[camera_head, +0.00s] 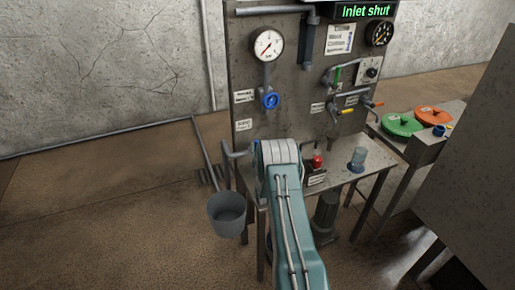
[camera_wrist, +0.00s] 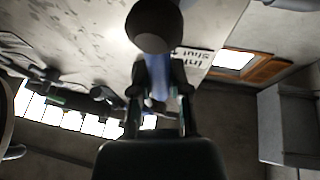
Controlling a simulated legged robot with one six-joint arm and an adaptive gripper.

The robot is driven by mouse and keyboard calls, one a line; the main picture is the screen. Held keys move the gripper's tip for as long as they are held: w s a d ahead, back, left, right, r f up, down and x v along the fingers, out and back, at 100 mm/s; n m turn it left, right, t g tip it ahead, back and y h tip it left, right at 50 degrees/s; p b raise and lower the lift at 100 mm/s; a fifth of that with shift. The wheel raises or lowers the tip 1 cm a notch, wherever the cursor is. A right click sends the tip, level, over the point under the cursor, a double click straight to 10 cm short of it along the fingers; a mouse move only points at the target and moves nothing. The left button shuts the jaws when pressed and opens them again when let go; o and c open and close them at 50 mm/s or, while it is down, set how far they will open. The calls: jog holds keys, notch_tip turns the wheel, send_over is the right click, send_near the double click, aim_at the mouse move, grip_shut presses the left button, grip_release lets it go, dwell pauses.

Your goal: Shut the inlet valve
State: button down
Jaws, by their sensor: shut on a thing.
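In the wrist view my gripper (camera_wrist: 159,92) has its two dark fingers on either side of a blue handle-like part (camera_wrist: 157,68); it is shut on that part. A dark round knob (camera_wrist: 154,27) sits just beyond the fingertips. A label (camera_wrist: 192,56) beside it shows the word "shut", partly hidden. In the head view my teal arm reaches up to the steel panel (camera_head: 300,115), and its forearm hides my gripper and the part it holds. A blue handwheel (camera_head: 270,101) sits on the panel under a round gauge (camera_head: 268,45). The green display (camera_head: 366,12) reads "Inlet shut".
A grey bucket (camera_head: 228,214) is left of my arm. The bench (camera_head: 345,178) carries a red-topped item (camera_head: 317,161) and a blue-grey container (camera_head: 357,159). Green (camera_head: 401,124) and orange (camera_head: 434,117) discs lie at the right. A dark cabinet (camera_head: 470,150) blocks the right side.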

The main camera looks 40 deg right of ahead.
jog(key=shift+a+f, duration=0.1)
jog(key=shift+f, duration=0.05)
jog(key=c, duration=0.6)
grip_release()
notch_tip(320, 180, up, 10)
jog(key=shift+v, duration=4.45)
